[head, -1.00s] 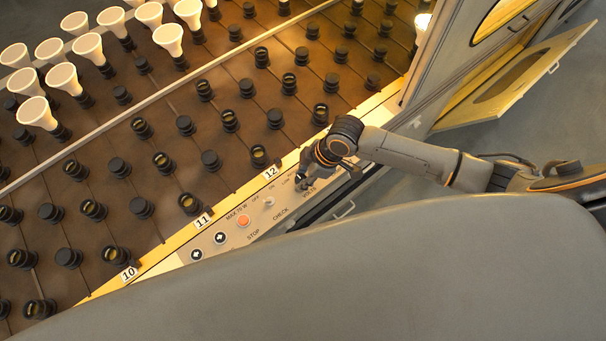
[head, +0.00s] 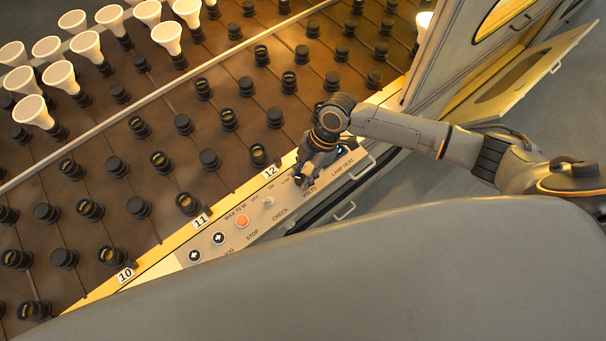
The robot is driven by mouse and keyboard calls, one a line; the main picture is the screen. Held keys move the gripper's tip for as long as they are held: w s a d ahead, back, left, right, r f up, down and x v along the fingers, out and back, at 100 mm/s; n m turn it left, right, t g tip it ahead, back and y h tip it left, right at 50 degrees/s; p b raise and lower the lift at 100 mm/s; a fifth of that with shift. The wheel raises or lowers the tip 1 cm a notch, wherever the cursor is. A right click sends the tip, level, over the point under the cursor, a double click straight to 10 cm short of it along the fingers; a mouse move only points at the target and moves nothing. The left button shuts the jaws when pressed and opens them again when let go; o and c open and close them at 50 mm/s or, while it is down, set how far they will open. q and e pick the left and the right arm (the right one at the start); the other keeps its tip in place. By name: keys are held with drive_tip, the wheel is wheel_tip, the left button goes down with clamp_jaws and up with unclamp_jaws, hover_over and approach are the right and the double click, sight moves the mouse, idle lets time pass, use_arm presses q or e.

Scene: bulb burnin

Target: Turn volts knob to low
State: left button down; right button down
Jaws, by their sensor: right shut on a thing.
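The volts knob itself is hidden under my right gripper; the "VOLTS" lettering on the control panel (head: 262,221) shows just below the fingers. My right gripper (head: 305,183) points down at the panel, and its fingers are shut on the knob there. Which way the knob points cannot be seen. Part of the label just left of the gripper is covered. My left gripper is not in the head view.
A rack of sockets (head: 130,170) with several white bulbs (head: 60,75) lies beyond. An open cabinet door (head: 520,75) stands at upper right.

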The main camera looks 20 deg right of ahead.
drive_tip(key=shift+n, duration=0.6)
drive_tip(key=shift+g, duration=0.3)
drive_tip(key=c, duration=1)
unclamp_jaws()
drive_tip(key=shift+w+r, duration=0.1)
drive_tip(key=v, duration=1.1)
drive_tip(key=shift+r, duration=0.4)
